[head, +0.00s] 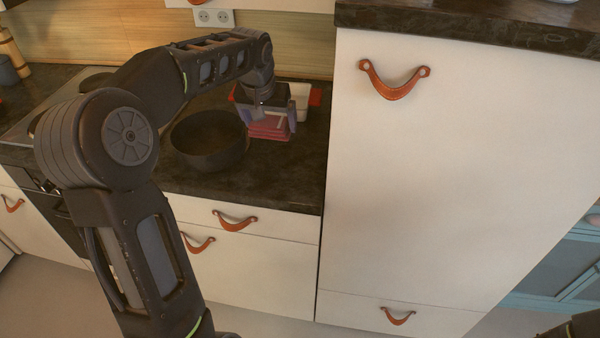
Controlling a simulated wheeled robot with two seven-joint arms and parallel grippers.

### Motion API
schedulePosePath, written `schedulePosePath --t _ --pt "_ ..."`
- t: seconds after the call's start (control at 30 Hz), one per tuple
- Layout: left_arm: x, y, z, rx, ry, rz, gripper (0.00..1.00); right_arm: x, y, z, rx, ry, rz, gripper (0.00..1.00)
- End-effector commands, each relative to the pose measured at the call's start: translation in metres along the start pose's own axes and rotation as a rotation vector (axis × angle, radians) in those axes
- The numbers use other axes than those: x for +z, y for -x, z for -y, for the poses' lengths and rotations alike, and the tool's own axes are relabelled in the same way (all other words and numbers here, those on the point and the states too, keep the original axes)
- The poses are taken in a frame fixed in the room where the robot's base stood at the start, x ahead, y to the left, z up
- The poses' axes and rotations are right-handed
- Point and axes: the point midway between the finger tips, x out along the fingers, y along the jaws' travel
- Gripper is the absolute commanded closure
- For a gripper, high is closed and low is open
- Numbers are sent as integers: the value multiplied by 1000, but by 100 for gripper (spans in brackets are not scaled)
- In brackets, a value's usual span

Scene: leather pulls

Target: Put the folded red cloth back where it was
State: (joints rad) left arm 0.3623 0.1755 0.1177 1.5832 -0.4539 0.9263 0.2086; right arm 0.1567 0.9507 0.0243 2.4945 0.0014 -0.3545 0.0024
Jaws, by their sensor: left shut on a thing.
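My left gripper (269,122) is over the dark counter, close to the tall white cabinet. It is shut on the folded red cloth (268,132), which shows as a layered red bundle between and below the fingers. I cannot tell whether the cloth touches the counter. A black bowl or pot (208,142) stands just left of the cloth. A white dish with red handles (301,98) is behind the gripper and partly hidden by it. My right gripper is not in view; only a bit of my right arm shows at the lower right.
The dark counter (280,180) has free room in front of the cloth. The tall white cabinet (430,190) with leather pulls bounds it on the right. A stove lies at the left, partly behind my left arm. A socket (213,18) is on the back wall.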

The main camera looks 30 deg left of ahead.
Motion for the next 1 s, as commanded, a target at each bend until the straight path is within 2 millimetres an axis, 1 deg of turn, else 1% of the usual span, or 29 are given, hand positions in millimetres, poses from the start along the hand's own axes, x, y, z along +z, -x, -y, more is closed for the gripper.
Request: schedulePosePath --t 0.1,0.43,0.57,0.7,0.8,0.9,1.0 --pt "-3 -3 2 0 0 -1 42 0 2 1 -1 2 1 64" --pt "-2 -5 2 0 -1 -1 42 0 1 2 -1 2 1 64" --pt "5 -20 3 -1 -2 2 42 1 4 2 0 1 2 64" --pt "16 -44 2 0 -1 4 42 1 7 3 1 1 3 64" --pt "20 -56 2 -1 -1 1 42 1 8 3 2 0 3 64" --pt "21 -61 2 0 0 -1 42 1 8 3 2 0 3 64" --pt "21 -61 2 -1 0 -1 42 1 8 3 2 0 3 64"
